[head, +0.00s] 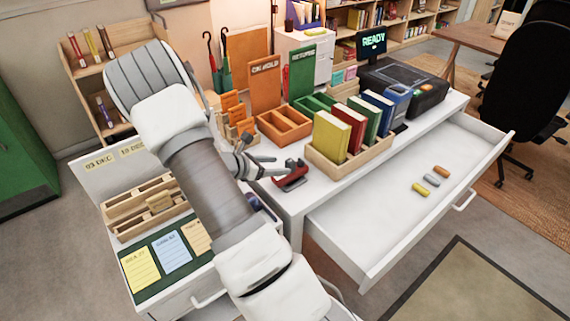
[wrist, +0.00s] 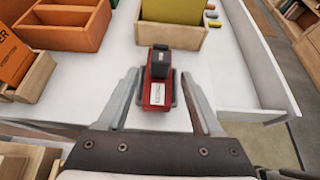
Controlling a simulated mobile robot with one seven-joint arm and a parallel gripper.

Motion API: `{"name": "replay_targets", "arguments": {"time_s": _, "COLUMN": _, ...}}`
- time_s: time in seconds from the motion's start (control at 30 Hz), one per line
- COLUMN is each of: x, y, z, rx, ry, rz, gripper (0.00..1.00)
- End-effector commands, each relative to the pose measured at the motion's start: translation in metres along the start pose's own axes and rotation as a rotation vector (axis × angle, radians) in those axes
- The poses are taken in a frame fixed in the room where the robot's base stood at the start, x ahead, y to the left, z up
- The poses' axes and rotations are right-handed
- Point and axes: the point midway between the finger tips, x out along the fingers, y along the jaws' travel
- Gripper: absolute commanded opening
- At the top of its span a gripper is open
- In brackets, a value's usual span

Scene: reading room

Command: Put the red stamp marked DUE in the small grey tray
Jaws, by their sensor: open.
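A red stamp-like object (head: 291,177) with a black top stands upright on the white desktop near its front left edge. In the wrist view, the red stamp (wrist: 157,88) has a white label too small to read and a dark grey base or holder beneath it. My gripper (head: 268,166) is open just left of it in the head view. In the wrist view, my gripper (wrist: 158,92) has one finger on each side of the stamp, with gaps visible. I cannot make out a small grey tray; my arm covers part of the desk.
An orange divided box (head: 284,127) and a wooden box of books (head: 345,150) stand close behind. An open white drawer (head: 400,213) holds several small coloured pieces. A wooden rack (head: 145,207) and green mat (head: 160,262) are on the left.

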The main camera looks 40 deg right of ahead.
Motion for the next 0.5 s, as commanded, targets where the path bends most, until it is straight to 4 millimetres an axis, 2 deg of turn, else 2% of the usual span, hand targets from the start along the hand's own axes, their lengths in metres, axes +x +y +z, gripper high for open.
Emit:
{"name": "replay_targets", "arguments": {"time_s": 0.03, "x": -0.014, "y": 0.001, "z": 0.002, "rx": 0.0, "ry": 0.0, "rz": 0.004, "gripper": 0.67}}
{"name": "replay_targets", "arguments": {"time_s": 0.2, "x": -0.048, "y": 0.001, "z": 0.001, "rx": 0.0, "ry": 0.0, "rz": 0.003, "gripper": 0.67}}
{"name": "replay_targets", "arguments": {"time_s": 0.3, "x": -0.062, "y": 0.001, "z": 0.001, "rx": 0.0, "ry": 0.0, "rz": 0.002, "gripper": 0.67}}
{"name": "replay_targets", "arguments": {"time_s": 0.5, "x": -0.077, "y": -0.002, "z": 0.003, "rx": 0.018, "ry": 0.008, "rz": -0.003, "gripper": 0.67}}
